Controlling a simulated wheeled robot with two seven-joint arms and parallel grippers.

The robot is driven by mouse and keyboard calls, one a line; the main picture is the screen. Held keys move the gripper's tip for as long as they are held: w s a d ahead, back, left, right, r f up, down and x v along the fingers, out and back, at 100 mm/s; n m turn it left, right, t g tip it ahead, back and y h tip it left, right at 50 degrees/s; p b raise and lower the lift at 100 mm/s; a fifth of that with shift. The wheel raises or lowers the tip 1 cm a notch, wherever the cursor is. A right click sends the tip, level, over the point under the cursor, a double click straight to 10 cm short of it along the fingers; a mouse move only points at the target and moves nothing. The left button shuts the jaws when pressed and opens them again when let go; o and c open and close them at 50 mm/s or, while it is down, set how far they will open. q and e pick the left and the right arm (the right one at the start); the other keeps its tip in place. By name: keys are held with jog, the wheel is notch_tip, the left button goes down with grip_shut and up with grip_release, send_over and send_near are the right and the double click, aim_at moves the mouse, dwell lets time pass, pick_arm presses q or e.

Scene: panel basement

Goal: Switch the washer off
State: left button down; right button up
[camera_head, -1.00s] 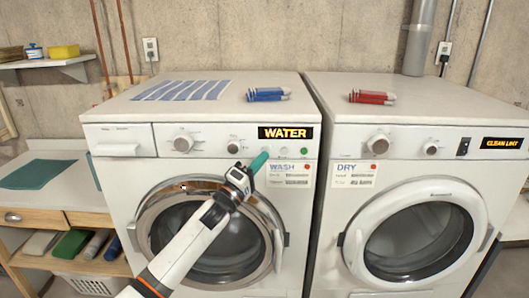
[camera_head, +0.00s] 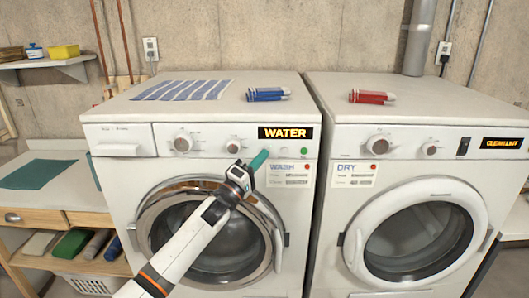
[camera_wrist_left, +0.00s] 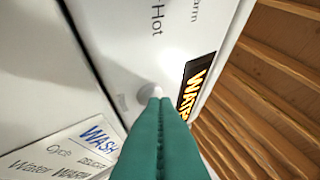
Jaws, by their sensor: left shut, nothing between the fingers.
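The white washer (camera_head: 110,185) stands left of the dryer, with its round door closed. Its front panel has a large knob (camera_head: 182,143), a smaller knob (camera_head: 233,145), an orange-lit WATER display (camera_head: 285,133) and a green light (camera_head: 304,152). My left gripper (camera_head: 262,155) is shut and empty, its teal fingers pointing at the panel just below the WATER display. In the left wrist view the fingertips (camera_wrist_left: 160,102) overlap the lower edge of a round pale button (camera_wrist_left: 150,90). I cannot tell whether they touch it. My right gripper is not in view.
The dryer (camera_head: 340,200) stands close on the right with a CLEAN LINT display. A striped cloth (camera_head: 182,90) and a blue-and-white item (camera_head: 267,94) lie on the washer. A WASH label (camera_head: 289,174) is below the panel. A low bench is at left.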

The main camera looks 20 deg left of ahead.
pick_arm(q)
jog(key=shift+s+d+p, duration=0.15)
jog(key=shift+s+p, duration=0.4)
jog(key=shift+p, duration=0.05)
jog(key=s+d+p, duration=0.1)
jog(key=s+p, duration=0.3)
jog(key=s, duration=0.1)
jog(key=shift+s+d, duration=0.35)
jog(key=shift+s, duration=0.05)
jog(key=shift+f, duration=0.15)
